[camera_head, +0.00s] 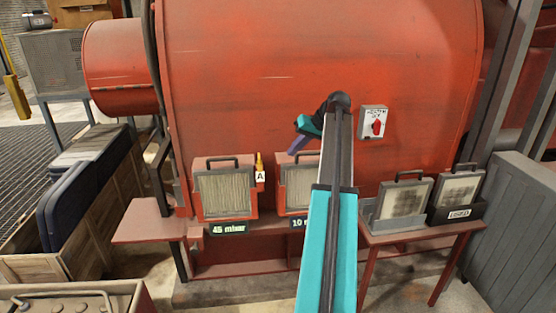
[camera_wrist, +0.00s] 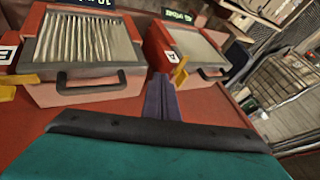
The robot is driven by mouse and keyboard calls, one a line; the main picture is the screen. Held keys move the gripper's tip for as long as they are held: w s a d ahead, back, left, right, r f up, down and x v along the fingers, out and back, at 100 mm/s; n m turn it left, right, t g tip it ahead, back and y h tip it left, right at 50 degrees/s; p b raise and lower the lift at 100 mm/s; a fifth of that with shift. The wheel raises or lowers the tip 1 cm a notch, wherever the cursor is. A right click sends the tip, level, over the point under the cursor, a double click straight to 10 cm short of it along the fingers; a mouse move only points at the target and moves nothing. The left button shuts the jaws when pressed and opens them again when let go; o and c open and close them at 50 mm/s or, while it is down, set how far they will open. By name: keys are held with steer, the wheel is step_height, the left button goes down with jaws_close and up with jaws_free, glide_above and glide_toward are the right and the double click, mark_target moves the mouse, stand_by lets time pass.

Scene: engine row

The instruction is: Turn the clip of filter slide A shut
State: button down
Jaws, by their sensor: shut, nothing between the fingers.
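Filter slide A (camera_head: 223,192) is the left red slide with a pleated filter and a dark handle, above a "45 mbar" plate. Its yellow clip (camera_head: 259,161) stands about upright at its right side, above the white "A" tag (camera_head: 260,176). The wrist view is turned round, so slide A (camera_wrist: 197,47) is at right there, with its clip (camera_wrist: 181,71) just right of my fingertips. My gripper (camera_head: 296,146) has purple fingers, shut and empty. In the wrist view my gripper (camera_wrist: 160,78) points between the two slides. I cannot tell whether it touches the clip.
A second slide (camera_head: 297,186) stands right of slide A, partly hidden by my arm; its yellow clip (camera_wrist: 12,88) shows in the wrist view. A switch box (camera_head: 373,122) is on the red housing (camera_head: 250,70). Used filters (camera_head: 403,200) stand on a side table (camera_head: 400,236).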

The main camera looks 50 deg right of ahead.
mark_target(260, 162)
steer(key=w+a+f+p, duration=0.4)
steer(key=w+f, duration=0.4)
steer(key=shift+w+a, duration=0.15)
steer(key=shift+w, duration=0.05)
stand_by(0.4)
